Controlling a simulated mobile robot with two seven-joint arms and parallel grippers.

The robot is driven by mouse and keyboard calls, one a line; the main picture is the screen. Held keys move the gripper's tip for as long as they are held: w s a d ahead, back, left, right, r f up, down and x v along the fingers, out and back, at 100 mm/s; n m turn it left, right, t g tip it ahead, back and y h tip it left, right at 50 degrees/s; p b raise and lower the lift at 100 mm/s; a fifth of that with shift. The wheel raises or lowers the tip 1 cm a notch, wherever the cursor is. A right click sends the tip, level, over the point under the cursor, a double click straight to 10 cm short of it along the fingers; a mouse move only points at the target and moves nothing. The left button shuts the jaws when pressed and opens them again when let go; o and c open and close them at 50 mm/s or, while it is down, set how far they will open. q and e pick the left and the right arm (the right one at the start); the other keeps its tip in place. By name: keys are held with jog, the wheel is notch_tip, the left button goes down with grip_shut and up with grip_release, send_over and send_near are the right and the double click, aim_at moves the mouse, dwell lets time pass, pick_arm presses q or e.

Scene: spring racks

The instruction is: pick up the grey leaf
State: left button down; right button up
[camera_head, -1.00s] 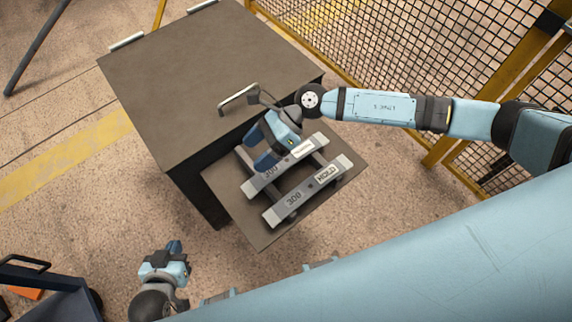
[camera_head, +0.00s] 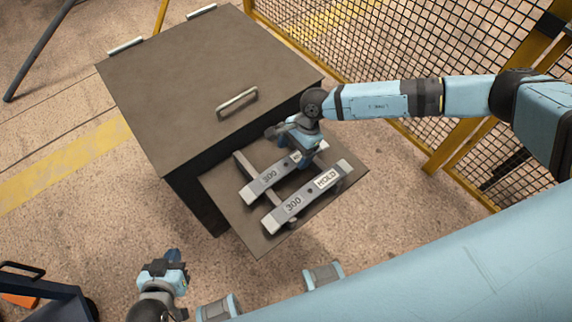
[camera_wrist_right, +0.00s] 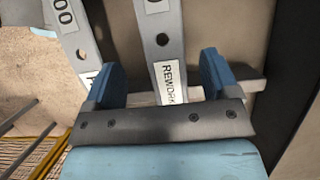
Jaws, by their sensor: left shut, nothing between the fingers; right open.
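Two grey leaves lie side by side across a rack on a low brown shelf (camera_head: 262,240). The nearer leaf (camera_head: 310,190) is marked 300 and HOLD; part of it shows in the right wrist view (camera_wrist_right: 76,30). The farther leaf (camera_head: 265,181) is marked 300, and its REWORK label shows in the right wrist view (camera_wrist_right: 163,45). My right gripper (camera_head: 298,153) is open over the right end of the farther leaf. In the right wrist view its fingers (camera_wrist_right: 160,78) stand either side of that leaf's label end; contact cannot be told. My left gripper (camera_head: 173,258) is shut and empty, away at lower left.
A brown cabinet (camera_head: 190,80) with a top handle (camera_head: 238,104) stands right behind the shelf. A yellow-framed mesh fence (camera_head: 400,50) is at the right. A dark blue cart (camera_head: 45,300) is at lower left. Open floor lies in front of the shelf.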

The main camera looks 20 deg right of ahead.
aim_at(286, 164)
jog(key=x, duration=0.5)
jog(key=shift+w+a, duration=0.1)
jog(key=shift+a, duration=0.1)
jog(key=c, duration=1.5)
grip_shut()
jog(key=shift+w+r, duration=0.1)
jog(key=shift+r, duration=0.05)
